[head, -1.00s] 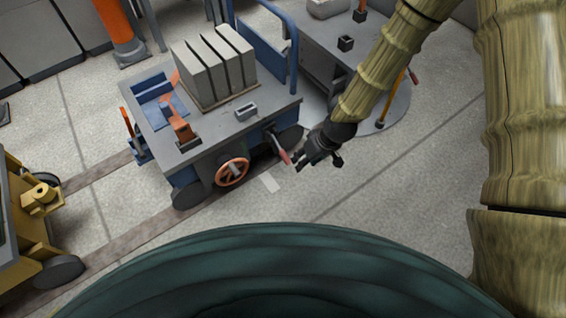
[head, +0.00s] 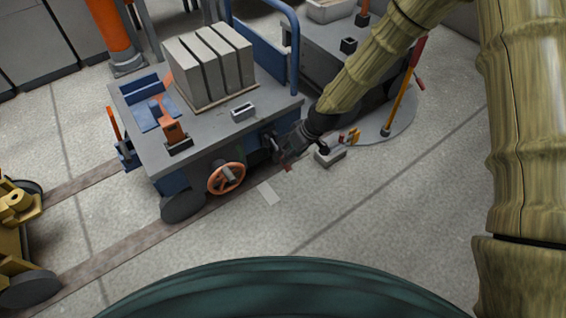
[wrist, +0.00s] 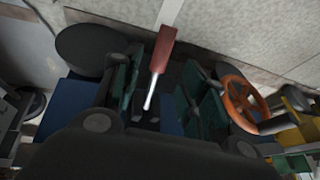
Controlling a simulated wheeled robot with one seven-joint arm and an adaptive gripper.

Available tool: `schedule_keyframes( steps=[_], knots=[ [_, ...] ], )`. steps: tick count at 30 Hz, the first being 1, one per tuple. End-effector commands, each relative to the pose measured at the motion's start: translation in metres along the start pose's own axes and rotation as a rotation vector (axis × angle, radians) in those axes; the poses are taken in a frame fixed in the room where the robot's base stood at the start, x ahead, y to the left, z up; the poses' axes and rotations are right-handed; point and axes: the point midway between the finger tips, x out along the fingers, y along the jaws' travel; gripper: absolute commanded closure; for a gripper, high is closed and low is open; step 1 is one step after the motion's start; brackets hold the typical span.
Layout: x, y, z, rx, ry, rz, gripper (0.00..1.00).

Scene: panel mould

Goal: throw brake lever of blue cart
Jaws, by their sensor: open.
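The blue cart (head: 212,130) stands left of centre in the head view, with a grey deck and an orange handwheel (head: 226,177) on its near side. The brake lever has a red grip, and its tip (head: 287,169) shows just below my gripper (head: 279,158) at the cart's near right end. In the wrist view the lever's red grip (wrist: 163,52) and bright metal rod stand between the two open fingers of my gripper (wrist: 161,92). Whether either finger touches the rod cannot be told. My gripper hides most of the lever in the head view.
Grey slabs (head: 208,66) stand on the cart's deck. A yellow cart (head: 22,235) is at the far left. The floor in front is clear.

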Motion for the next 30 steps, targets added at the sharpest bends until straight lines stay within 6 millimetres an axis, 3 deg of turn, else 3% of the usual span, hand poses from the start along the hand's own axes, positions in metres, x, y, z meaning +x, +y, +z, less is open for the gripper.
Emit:
schedule_keyframes(
  steps=[3, 12, 26, 30],
  knots=[
    [0.025, 0.001, 0.002, 0.000, 0.000, 0.000, 0.57],
    [0.061, 0.001, 0.001, 0.001, 0.000, 0.000, 0.57],
    [0.068, 0.000, 0.000, 0.001, 0.001, 0.000, 0.57],
    [0.068, 0.000, 0.000, 0.001, 0.001, 0.000, 0.81]
  ],
)
